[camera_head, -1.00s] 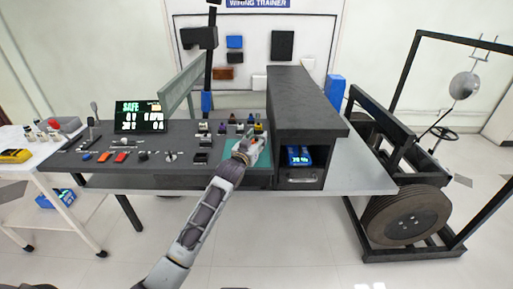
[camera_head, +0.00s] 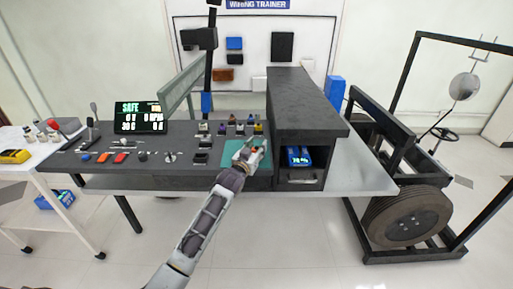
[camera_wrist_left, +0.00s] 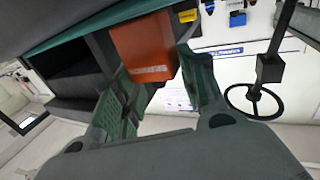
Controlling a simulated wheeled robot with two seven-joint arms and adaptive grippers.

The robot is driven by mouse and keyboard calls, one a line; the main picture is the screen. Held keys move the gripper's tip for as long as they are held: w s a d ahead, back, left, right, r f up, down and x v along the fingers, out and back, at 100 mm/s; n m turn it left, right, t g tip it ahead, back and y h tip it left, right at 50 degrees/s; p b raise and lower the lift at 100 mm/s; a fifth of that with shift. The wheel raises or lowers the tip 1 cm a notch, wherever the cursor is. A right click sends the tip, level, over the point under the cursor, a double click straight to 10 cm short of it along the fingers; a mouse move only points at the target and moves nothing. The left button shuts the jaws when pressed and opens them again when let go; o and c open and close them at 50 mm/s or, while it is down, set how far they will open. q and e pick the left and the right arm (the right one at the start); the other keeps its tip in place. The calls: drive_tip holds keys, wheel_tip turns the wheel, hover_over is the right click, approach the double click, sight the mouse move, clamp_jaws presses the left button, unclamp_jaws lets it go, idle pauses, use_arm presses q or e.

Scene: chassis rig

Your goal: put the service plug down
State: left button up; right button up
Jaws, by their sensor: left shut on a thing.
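My left gripper (camera_head: 249,152) is at the front of the bench, over the teal mat (camera_head: 229,150). It is shut on the orange service plug (camera_head: 255,149), which shows only as a small spot in the head view. In the left wrist view the plug (camera_wrist_left: 146,48) is a plain orange block between the two green-grey fingers of the gripper (camera_wrist_left: 158,66). I cannot tell whether the plug touches the mat. My right gripper is in neither view.
A dark cabinet (camera_head: 307,105) stands just right of the mat, with a lit blue unit (camera_head: 299,155) in its open bay. Small coloured connectors (camera_head: 240,128) sit behind the mat. Buttons, a lever and a display (camera_head: 139,117) are on the left of the bench (camera_head: 190,178).

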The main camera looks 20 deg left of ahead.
use_arm(q)
drive_tip(key=shift+f, duration=0.1)
drive_tip(key=o, duration=1)
drive_tip(key=shift+c, duration=0.2)
drive_tip(key=shift+o, duration=0.2)
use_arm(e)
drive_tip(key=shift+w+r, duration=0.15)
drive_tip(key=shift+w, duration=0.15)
